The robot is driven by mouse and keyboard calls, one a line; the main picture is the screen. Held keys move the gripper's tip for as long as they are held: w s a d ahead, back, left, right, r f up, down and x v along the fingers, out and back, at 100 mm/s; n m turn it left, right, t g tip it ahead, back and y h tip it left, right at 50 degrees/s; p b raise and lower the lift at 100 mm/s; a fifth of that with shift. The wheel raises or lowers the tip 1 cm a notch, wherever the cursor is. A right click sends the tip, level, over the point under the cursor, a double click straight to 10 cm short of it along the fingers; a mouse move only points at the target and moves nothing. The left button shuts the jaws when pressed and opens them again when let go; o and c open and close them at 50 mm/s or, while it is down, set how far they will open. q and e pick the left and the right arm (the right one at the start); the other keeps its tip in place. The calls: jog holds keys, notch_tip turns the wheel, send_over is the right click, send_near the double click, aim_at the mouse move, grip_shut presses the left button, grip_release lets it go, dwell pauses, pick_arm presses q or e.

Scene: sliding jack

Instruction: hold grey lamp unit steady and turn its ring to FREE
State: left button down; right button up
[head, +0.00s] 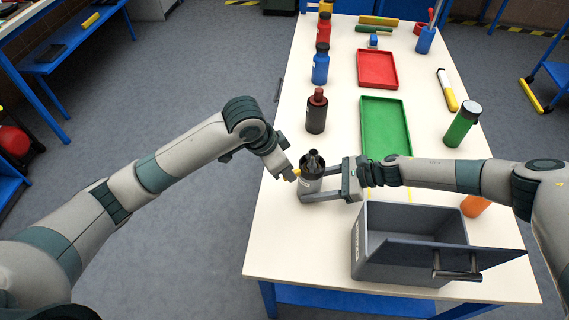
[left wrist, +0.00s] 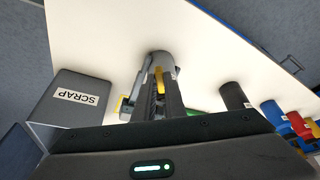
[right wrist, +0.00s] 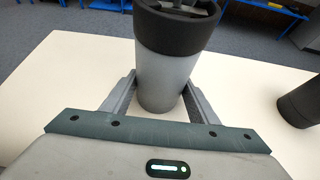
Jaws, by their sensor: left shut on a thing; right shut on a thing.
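The grey lamp unit (head: 311,184) stands upright at the table's left edge, with a black ring and top (head: 312,163). My right gripper (head: 318,184) is shut on its grey body from the right. The right wrist view shows the grey body (right wrist: 165,85) between the two fingers, under the black ring (right wrist: 178,32). My left gripper (head: 291,173) is at the ring's left side, shut on a small yellow piece (head: 297,171). The left wrist view shows this yellow piece (left wrist: 159,79) between the fingers, against the lamp unit. Ring markings cannot be read.
A grey bin (head: 378,252), labelled SCRAP in the left wrist view (left wrist: 76,97), stands close in front. A black bottle with a red-brown top (head: 316,112) stands behind the lamp unit. Green (head: 372,128) and red (head: 377,54) trays lie farther back. A green cylinder (head: 461,127) stands right.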

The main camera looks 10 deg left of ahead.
pick_arm(q)
jog(key=shift+s+d+n+t+y, duration=0.25)
jog(key=shift+s+d+n, duration=0.15)
jog(key=shift+n, duration=0.45)
jog(key=shift+s+d+n+t+y, duration=0.2)
jog(key=shift+s+d+n, duration=0.2)
jog(key=shift+n, duration=0.5)
jog(key=shift+s+d+n+t+y, duration=0.15)
jog(key=shift+s+d+n+y, duration=0.2)
jog(key=shift+n, duration=0.5)
jog(key=shift+d, duration=0.1)
jog(key=c, duration=1.8)
grip_release()
jog(key=v, duration=1.2)
